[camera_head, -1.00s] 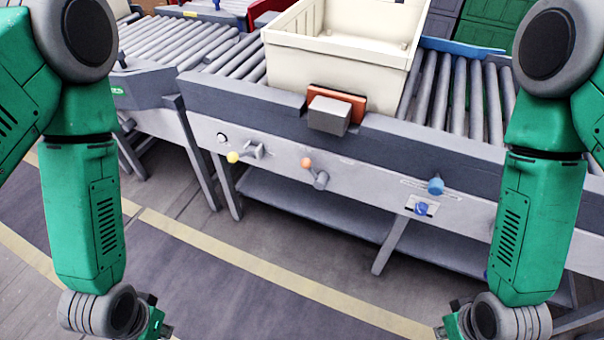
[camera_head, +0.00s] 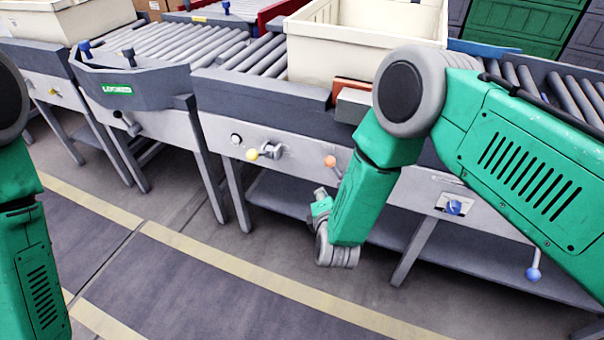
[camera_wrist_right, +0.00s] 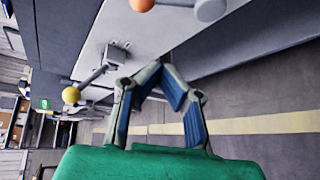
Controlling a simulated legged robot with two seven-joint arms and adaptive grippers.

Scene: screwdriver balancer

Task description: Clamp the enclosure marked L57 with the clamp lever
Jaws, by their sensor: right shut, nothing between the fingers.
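A cream enclosure (camera_head: 340,45) sits on the roller conveyor at top centre; I can read no L57 mark on it. On the conveyor's front panel are a lever with a yellow knob (camera_head: 252,154) and one with an orange knob (camera_head: 330,161); I cannot tell which is the clamp lever. The right wrist view also shows the yellow knob (camera_wrist_right: 71,95) and the orange knob (camera_wrist_right: 141,4). My right gripper (camera_head: 320,196) is shut and empty, below the orange knob and apart from it. It shows in the right wrist view (camera_wrist_right: 162,68). My left gripper is out of view.
A blue knob (camera_head: 453,207) and a hanging blue-ended lever (camera_head: 533,272) are farther right on the panel. An orange and grey block (camera_head: 352,104) on the conveyor edge is partly hidden by my right arm. The floor (camera_head: 220,285) in front is clear.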

